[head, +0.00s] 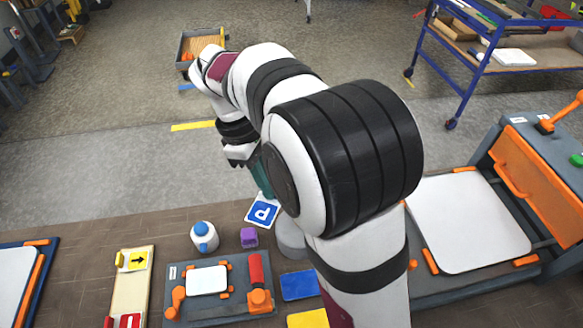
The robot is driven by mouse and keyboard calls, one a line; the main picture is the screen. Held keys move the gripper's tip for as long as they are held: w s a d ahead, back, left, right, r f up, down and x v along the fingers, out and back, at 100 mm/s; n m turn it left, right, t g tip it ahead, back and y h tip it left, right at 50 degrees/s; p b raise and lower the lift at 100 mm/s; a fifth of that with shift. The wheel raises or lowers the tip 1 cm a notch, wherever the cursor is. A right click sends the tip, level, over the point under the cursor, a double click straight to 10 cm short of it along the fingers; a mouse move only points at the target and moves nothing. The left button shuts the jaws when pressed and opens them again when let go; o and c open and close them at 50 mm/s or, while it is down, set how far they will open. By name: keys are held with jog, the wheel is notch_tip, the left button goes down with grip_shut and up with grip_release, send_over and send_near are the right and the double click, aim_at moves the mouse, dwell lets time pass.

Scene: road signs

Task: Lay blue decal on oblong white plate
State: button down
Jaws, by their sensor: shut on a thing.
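The blue decal (262,213) bears a white P and has a white border. It is tilted below the teal end of my gripper (265,190), which is shut on it. A small oblong white plate (207,280) lies in a grey fixture (238,310) with orange clamps, lower left of the decal. The decal is apart from this plate.
A tray (124,290) holds yellow and red decals. A large white plate (467,222) lies at right.

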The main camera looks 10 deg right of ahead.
jog(key=s+a+f+n+t, duration=0.25)
jog(key=a+f+n, duration=0.45)
jog(key=a+n, duration=0.55)
jog(key=n+t+y, duration=0.2)
jog(key=n+y, duration=0.1)
jog(key=n, duration=0.9)
send_over(188, 280)
jog(key=s, duration=0.1)
notch_tip(188, 280, down, 5)
jog(key=shift+f, duration=2.7)
jog(key=shift+f, duration=0.2)
jog(key=shift+c, duration=1.3)
grip_release()
notch_tip(188, 280, up, 7)
